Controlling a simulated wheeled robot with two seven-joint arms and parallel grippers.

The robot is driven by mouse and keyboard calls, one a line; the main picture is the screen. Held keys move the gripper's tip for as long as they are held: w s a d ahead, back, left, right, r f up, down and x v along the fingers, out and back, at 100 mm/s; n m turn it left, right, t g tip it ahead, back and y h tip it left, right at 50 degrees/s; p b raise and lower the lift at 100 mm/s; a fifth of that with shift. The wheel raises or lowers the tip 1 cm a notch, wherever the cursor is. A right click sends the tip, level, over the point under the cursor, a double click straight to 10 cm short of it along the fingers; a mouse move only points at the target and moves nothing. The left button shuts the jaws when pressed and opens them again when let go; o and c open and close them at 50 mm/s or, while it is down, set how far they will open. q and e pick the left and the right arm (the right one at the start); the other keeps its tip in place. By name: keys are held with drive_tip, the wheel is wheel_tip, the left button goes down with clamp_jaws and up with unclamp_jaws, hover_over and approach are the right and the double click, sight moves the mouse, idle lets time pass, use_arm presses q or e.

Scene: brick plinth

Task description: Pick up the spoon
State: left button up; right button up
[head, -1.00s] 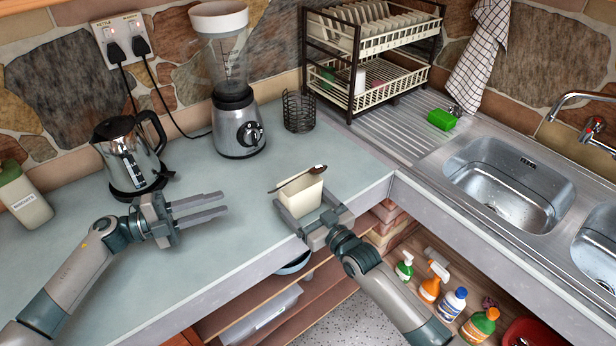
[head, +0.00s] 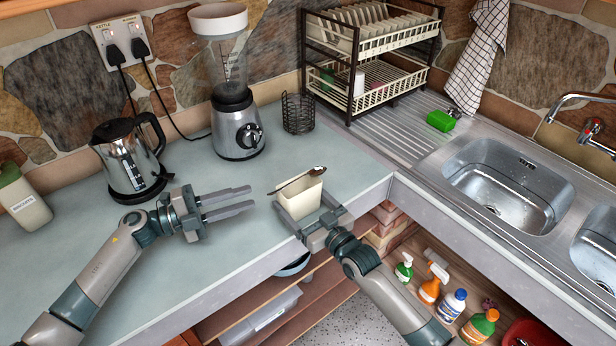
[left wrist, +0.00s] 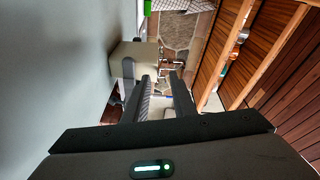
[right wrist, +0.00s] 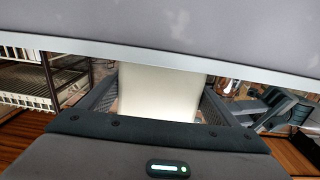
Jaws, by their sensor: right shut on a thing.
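The spoon (head: 294,181), thin and dark with a brown bowl end, lies slanted across the top of a cream container (head: 297,200). Its handle end sticks out to the left past the rim. My right gripper (head: 309,208) is shut on the container, one finger on each side, at the counter's front edge. The container fills the gap between the fingers in the right wrist view (right wrist: 160,93). My left gripper (head: 251,197) is open and empty, its fingers pointing at the container from the left, a short gap away. In the left wrist view the container (left wrist: 135,52) stands ahead.
A kettle (head: 130,158), a blender (head: 237,125) and a dark wire holder (head: 298,112) stand at the back of the counter (head: 215,265). A dish rack (head: 375,65) and a sink (head: 510,185) are to the right. Open shelves lie below the front edge.

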sight(268, 195)
use_arm(q)
drive_tip(key=shift+d, duration=0.1)
drive_tip(key=x, duration=0.5)
drive_tip(key=shift+s+d+f, duration=0.15)
drive_tip(key=shift+s+f, duration=0.1)
drive_tip(key=shift+s, duration=0.1)
clamp_jaws()
